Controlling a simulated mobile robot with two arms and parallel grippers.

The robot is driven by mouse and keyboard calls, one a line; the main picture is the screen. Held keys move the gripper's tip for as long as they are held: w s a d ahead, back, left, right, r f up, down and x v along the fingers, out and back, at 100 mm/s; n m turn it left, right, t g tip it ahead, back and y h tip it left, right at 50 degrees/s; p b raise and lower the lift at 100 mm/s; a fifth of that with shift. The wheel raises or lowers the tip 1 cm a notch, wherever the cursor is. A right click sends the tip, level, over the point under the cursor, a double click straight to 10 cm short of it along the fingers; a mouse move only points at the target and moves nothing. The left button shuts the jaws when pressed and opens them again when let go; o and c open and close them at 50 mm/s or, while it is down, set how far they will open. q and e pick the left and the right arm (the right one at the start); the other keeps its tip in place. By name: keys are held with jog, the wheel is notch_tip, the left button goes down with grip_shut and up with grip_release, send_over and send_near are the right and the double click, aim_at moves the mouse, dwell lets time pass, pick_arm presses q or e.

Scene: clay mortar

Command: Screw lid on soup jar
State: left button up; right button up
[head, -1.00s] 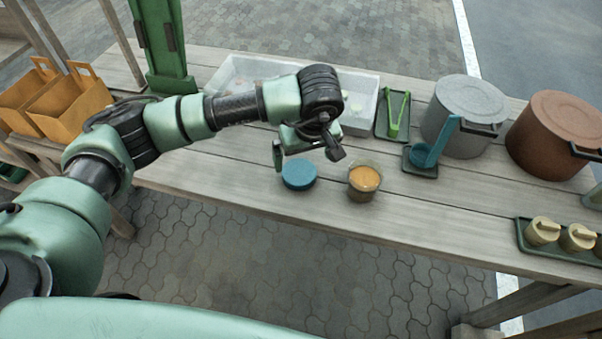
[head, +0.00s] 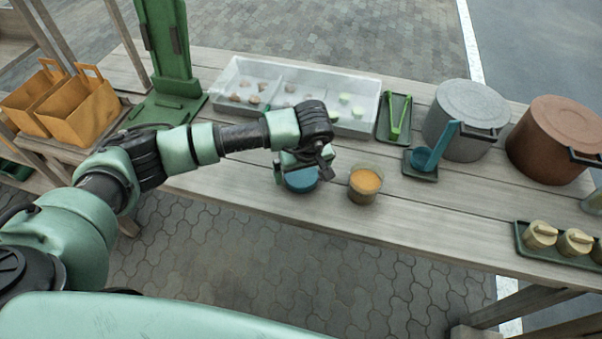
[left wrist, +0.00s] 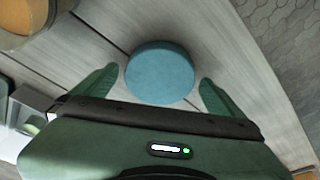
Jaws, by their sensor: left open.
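The blue round lid (head: 300,182) lies flat on the wooden table, partly hidden by my left gripper (head: 300,173) in the head view. In the left wrist view the lid (left wrist: 160,73) sits between the two green fingers of my left gripper (left wrist: 160,85), with a gap on each side. The left gripper is open and low over the lid. The soup jar (head: 364,186), clear with orange soup and no lid on it, stands upright just right of the lid. Part of the jar (left wrist: 28,22) also shows at the upper left of the left wrist view. My right gripper is not in view.
Behind stand a clear tray (head: 232,108) with food pieces, green tongs (head: 400,118), a blue ladle (head: 436,148), a grey pot (head: 462,118) and a brown pot (head: 556,140). A tray of beige-lidded jars (head: 572,242) is at right. The table's front strip is clear.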

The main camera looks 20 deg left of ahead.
aim_at(302, 175)
pick_arm(q)
jog(key=shift+f, duration=0.1)
jog(key=c, duration=1.3)
notch_tip(302, 175, up, 20)
jog(key=b, duration=0.2)
